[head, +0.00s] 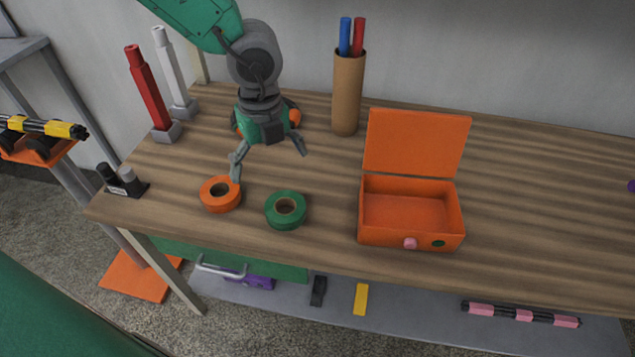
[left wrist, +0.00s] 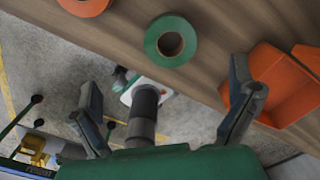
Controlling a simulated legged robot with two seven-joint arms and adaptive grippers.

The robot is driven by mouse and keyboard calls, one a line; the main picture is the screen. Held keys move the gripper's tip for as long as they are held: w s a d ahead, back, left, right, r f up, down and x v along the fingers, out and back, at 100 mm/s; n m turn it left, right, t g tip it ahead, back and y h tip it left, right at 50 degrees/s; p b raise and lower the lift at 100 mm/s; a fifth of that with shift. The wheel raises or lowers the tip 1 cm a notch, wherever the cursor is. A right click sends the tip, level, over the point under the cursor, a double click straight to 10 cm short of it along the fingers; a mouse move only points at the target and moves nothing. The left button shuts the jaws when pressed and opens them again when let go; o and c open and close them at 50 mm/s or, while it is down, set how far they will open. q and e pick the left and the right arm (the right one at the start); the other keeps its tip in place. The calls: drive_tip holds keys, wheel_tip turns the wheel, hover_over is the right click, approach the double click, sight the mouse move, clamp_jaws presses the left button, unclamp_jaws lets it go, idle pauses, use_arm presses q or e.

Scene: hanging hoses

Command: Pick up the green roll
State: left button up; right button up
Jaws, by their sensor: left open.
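The green roll (head: 286,210) lies flat on the wooden table, with a brown core. It also shows at the top of the left wrist view (left wrist: 170,41). My left gripper (head: 269,163) is above the table, behind and above the green roll, fingers spread and pointing down. Its fingers also show in the left wrist view (left wrist: 165,105), with nothing between them that they touch. An orange roll (head: 220,194) lies just left of the green roll, near the gripper's left finger in the head view. My right gripper is not in view.
An open orange box (head: 412,211) stands right of the rolls. A brown cup (head: 347,95) with a blue and a red stick stands behind. Red (head: 148,90) and white (head: 173,72) posts stand at the back left. Free tabletop lies at the far right. A lower shelf (head: 400,318) holds several items.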

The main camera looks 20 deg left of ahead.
use_arm(q)
drive_tip(key=b, duration=0.1)
hover_over(284, 206)
drive_tip(key=f, duration=0.7)
drive_tip(key=shift+d, duration=0.3)
drive_tip(key=shift+a+f, duration=0.35)
drive_tip(key=shift+f, duration=0.2)
wheel_tip(284, 206, down, 5)
drive_tip(key=shift+w+r+b, duration=0.1)
drive_tip(key=shift+r+b, duration=0.1)
drive_tip(key=shift+b, duration=0.15)
drive_tip(key=shift+d+f, duration=0.1)
drive_tip(key=shift+f, duration=0.1)
drive_tip(key=shift+d+r, duration=0.1)
drive_tip(key=shift+d, duration=0.15)
drive_tip(key=c, duration=0.8)
drive_tip(key=shift+a, duration=0.1)
drive_tip(key=c, duration=0.5)
drive_tip(key=shift+a, duration=0.2)
drive_tip(key=shift+c, duration=0.2)
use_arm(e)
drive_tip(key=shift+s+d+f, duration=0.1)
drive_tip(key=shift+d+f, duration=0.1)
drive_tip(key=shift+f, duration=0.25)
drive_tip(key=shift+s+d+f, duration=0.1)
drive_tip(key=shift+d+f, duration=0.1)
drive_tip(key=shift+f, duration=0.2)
